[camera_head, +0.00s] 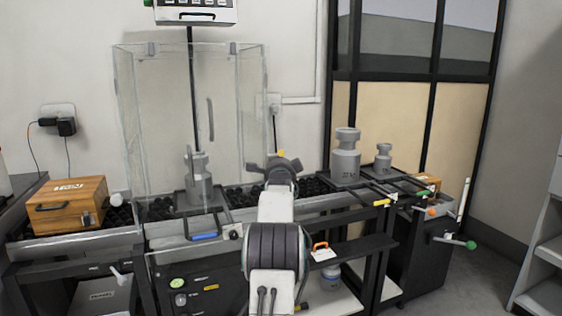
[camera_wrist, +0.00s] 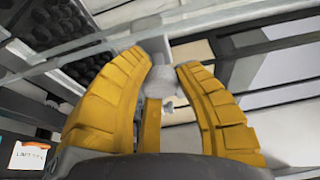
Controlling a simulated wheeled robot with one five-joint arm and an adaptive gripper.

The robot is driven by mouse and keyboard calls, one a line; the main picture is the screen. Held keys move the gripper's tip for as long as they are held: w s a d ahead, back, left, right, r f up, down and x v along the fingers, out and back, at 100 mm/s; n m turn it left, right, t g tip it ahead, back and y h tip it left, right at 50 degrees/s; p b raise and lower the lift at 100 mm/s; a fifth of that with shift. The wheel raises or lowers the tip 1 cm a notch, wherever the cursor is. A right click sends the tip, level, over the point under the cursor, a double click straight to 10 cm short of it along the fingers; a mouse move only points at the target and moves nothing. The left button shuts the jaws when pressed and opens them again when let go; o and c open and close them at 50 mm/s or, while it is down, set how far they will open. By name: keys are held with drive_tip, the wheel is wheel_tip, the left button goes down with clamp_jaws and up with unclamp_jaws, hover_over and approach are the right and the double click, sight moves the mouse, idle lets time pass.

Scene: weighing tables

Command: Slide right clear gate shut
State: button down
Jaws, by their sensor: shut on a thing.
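The clear enclosure stands on the middle weighing table, and its right clear gate (camera_head: 252,110) is a tall see-through panel at the right side. My gripper (camera_head: 281,156) is beside the lower right edge of this enclosure, its fingers mostly hidden behind my wrist in the head view. In the wrist view, the yellow fingers of my gripper (camera_wrist: 162,85) are shut on a pale round knob (camera_wrist: 160,82). The knob appears to belong to the right gate, but the join is hidden. How far the gate stands open is hard to tell.
A grey weight (camera_head: 200,188) stands inside the enclosure, near a blue-handled tray (camera_head: 203,237). A wooden box (camera_head: 68,207) is at left. Two grey weights, one large (camera_head: 346,158) and one small (camera_head: 383,160), stand at right. Bare floor (camera_head: 470,275) shows at far right.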

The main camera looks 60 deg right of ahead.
wheel_tip(320, 180, down, 6)
drive_tip(key=b, duration=0.3)
drive_tip(key=shift+s+f+b, duration=0.15)
drive_tip(key=shift+s+b, duration=0.05)
drive_tip(key=shift+b, duration=0.1)
drive_tip(key=shift+d+f, duration=0.1)
drive_tip(key=shift+f, duration=0.05)
drive_tip(key=c, duration=1.2)
unclamp_jaws()
drive_tip(key=shift+s, duration=0.1)
drive_tip(key=shift+o, duration=0.2)
drive_tip(key=shift+r, duration=0.2)
drive_tip(key=v, duration=1.2)
